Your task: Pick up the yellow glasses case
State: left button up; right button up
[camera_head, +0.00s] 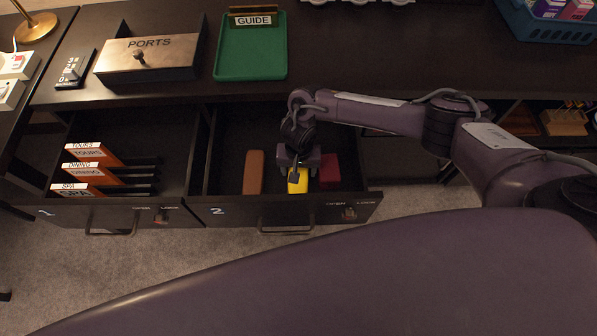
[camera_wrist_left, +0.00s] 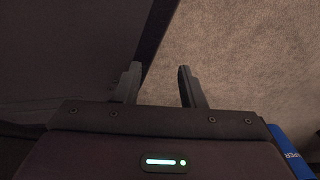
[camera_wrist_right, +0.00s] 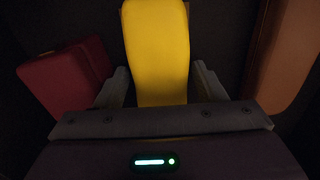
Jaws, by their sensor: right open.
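The yellow glasses case (camera_head: 298,181) lies in open drawer 2 (camera_head: 230,150), between a brown case (camera_head: 254,172) and a red case (camera_head: 330,171). My right gripper (camera_head: 298,172) is down in the drawer over the yellow case and partly hides it. In the right wrist view the yellow case (camera_wrist_right: 157,50) runs between the two open fingers (camera_wrist_right: 160,88), with a small gap visible on each side. My left gripper (camera_wrist_left: 157,85) is open and empty in its wrist view, above carpet and a dark surface; it is not in the head view.
Drawer 1 (camera_head: 175,125) is also open, with several labelled folders (camera_head: 85,170). On the desk above are a PORTS box (camera_head: 150,58), a remote (camera_head: 75,68) and a green GUIDE tray (camera_head: 250,65). Drawer 2's front and side walls surround my right gripper.

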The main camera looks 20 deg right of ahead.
jog(key=c, duration=0.8)
jog(key=shift+r, duration=0.15)
